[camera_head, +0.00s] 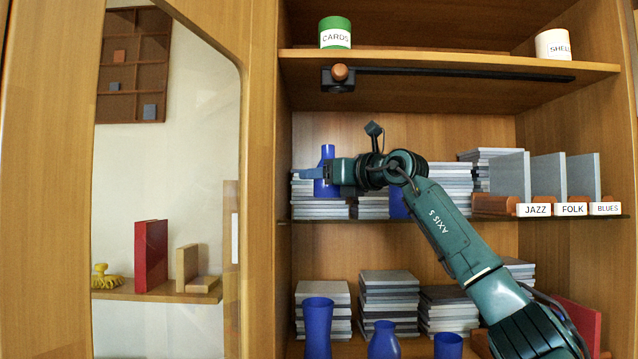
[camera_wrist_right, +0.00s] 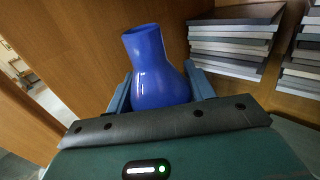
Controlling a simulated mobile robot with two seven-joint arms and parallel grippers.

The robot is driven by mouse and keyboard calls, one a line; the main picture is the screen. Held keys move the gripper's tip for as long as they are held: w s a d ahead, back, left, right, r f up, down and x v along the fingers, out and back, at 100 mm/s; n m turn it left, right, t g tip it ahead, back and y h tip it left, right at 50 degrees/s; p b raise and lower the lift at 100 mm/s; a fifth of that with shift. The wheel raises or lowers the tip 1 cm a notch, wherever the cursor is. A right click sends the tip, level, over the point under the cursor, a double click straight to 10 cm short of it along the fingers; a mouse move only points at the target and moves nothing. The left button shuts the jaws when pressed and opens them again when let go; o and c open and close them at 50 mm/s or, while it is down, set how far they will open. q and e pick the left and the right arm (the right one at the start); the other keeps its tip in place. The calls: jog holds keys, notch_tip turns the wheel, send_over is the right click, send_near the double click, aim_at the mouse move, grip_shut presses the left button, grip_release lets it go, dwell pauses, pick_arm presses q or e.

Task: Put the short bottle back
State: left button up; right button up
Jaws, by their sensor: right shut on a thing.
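A blue bottle (camera_head: 327,153) with a round body and a narrower neck is at the left end of the middle shelf, in front of stacked flat cases. My right gripper (camera_head: 316,174) is shut around its body. In the right wrist view the bottle (camera_wrist_right: 158,75) sits between the two fingers (camera_wrist_right: 160,92), neck up and slightly tilted in the picture. Whether its base touches the shelf is hard to tell. My left gripper is not in view.
Another blue vessel (camera_head: 399,204) is partly hidden behind my right arm. Blue vessels stand low in front: a tall one (camera_head: 317,328), a necked one (camera_head: 384,343) and a cup-like one (camera_head: 448,346). Labelled dividers (camera_head: 535,209) fill the middle shelf's right. A cabinet post (camera_head: 262,180) stands left.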

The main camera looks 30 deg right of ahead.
aim_at(319, 193)
jog(key=shift+w+a, duration=0.15)
jog(key=shift+w, duration=0.25)
jog(key=shift+w+f, duration=0.1)
jog(key=shift+f, duration=0.1)
notch_tip(319, 193, down, 3)
jog(key=shift+f, duration=0.1)
jog(key=shift+f, duration=0.2)
jog(key=o, duration=1.2)
jog(key=shift+r, duration=0.1)
